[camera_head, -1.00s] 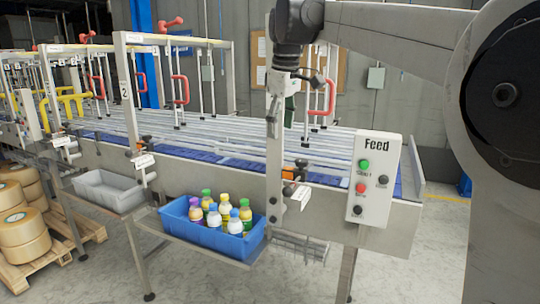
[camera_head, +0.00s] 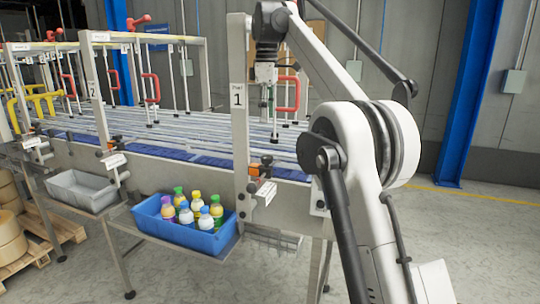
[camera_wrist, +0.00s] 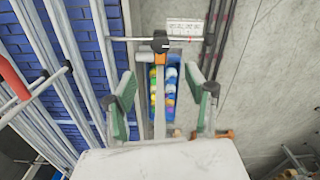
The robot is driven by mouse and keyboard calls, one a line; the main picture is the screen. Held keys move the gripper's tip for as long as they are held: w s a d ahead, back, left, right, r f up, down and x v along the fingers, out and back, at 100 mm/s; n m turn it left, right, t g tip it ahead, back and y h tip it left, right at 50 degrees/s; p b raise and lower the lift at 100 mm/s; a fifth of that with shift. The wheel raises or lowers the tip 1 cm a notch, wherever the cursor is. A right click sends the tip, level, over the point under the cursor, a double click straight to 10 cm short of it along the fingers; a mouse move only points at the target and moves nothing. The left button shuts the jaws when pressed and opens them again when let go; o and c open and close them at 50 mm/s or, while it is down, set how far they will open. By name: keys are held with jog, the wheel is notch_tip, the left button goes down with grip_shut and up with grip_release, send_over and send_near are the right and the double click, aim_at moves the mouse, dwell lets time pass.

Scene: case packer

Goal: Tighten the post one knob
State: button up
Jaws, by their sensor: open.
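Post one (camera_head: 239,120), an upright grey post marked 1, stands at the front edge of the conveyor in the head view. A small black knob (camera_head: 267,160) sits on the clamp beside it, above an orange block (camera_head: 254,170). In the wrist view, a black knob (camera_wrist: 160,40) with orange below it shows ahead of my gripper; it appears to be the same clamp. My gripper (camera_wrist: 164,100) is open and empty, its green-padded fingers spread apart. In the head view my gripper (camera_head: 271,98) points down behind and right of the post, above the knob's height, apart from it.
A blue bin (camera_head: 167,231) of several bottles hangs below the conveyor, left of the post. A grey bin (camera_head: 83,191) sits further left. Red handles (camera_head: 286,95) and vertical rods stand over the lanes. Post two (camera_head: 92,90) is left. Open floor lies at right.

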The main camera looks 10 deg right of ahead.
aim_at(267, 157)
notch_tip(267, 157, down, 13)
jog(key=shift+f, duration=0.2)
dwell(0.5)
jog(key=shift+c, duration=0.5)
jog(key=c, duration=1)
jog(key=shift+c, duration=0.2)
